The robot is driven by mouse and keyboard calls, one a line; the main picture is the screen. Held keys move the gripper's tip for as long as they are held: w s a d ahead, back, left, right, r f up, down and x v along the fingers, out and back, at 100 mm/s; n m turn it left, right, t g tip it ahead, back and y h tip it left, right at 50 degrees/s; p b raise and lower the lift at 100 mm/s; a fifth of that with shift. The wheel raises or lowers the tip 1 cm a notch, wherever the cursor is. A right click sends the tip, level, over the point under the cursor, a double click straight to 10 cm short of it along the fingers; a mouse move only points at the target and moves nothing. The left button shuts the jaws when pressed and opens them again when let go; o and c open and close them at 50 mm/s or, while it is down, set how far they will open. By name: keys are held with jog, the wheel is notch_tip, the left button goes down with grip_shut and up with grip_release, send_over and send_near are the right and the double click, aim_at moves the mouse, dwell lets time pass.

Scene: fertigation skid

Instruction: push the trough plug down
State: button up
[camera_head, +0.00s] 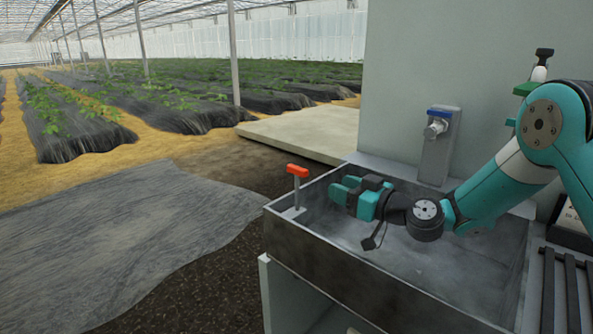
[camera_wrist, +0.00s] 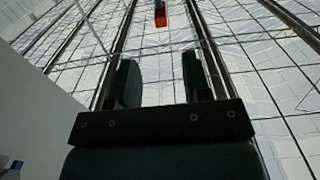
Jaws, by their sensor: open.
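The trough plug (camera_head: 297,172) has an orange-red T-handle on a thin upright metal rod. It stands at the left end of the grey metal trough (camera_head: 345,262), with its handle above the rim. Its red handle also shows at the top centre of the wrist view (camera_wrist: 161,17), beyond the fingertips. My gripper (camera_head: 340,189) is to the right of the plug and lower than its handle, over the trough, pointing left. In the wrist view the two dark fingers (camera_wrist: 160,75) stand apart with nothing between them.
A grey fixture with a blue top (camera_head: 437,140) stands on the trough's back edge. A pale wall (camera_head: 410,70) rises behind. A slatted rack (camera_head: 562,290) is at the right. Open ground with a grey sheet (camera_head: 140,235) lies left of the trough.

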aim_at(296, 173)
jog(key=p+x, duration=0.3)
jog(key=x, duration=1.1)
grip_shut()
jog(key=shift+f, duration=0.1)
